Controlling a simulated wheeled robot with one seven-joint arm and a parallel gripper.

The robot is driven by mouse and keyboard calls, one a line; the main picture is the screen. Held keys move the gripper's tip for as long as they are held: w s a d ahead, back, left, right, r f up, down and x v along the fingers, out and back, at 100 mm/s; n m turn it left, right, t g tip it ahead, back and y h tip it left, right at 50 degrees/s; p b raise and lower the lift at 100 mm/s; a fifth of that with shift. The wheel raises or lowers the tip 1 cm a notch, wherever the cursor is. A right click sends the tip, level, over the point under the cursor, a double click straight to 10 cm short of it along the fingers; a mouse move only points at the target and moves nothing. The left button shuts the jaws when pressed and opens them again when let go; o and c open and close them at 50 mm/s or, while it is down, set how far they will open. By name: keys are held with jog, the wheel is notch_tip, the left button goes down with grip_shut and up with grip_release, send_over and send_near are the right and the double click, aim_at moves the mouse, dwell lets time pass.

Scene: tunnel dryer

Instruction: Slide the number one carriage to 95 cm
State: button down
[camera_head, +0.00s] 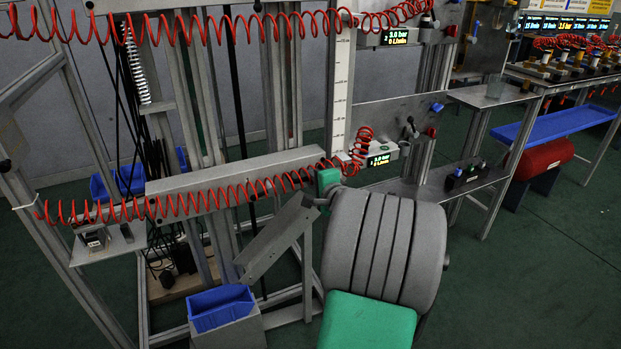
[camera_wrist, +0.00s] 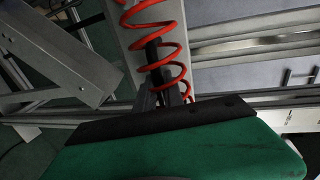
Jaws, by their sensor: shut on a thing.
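The lower carriage shows as a long grey horizontal beam (camera_head: 235,172) with a red coiled hose along it and a small display unit (camera_head: 381,159) reading 3.0 bar at its right; its number is hard to read. A white vertical scale (camera_head: 341,85) stands between beam and display, its figures too small to read. My gripper (camera_head: 328,182), with green parts, is at the beam's right end by the scale's foot.
A second beam (camera_head: 140,4) and display (camera_head: 395,37) marked 2 sit above, with another red coil. Blue bins (camera_head: 220,306) stand low at left. A side table (camera_head: 490,96) and a bench with a blue tray (camera_head: 555,124) stand at right. Green floor is free at right.

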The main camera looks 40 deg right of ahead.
dwell(0.6)
notch_tip(320, 180, up, 16)
jog(key=p, duration=1.1)
jog(key=shift+f, duration=0.2)
jog(key=c, duration=1.5)
grip_release()
jog(key=shift+f, duration=0.25)
jog(key=shift+o, duration=0.2)
jog(key=v, duration=0.7)
jog(key=shift+s, duration=0.35)
jog(key=shift+a+r, duration=0.1)
jog(key=shift+a, duration=0.15)
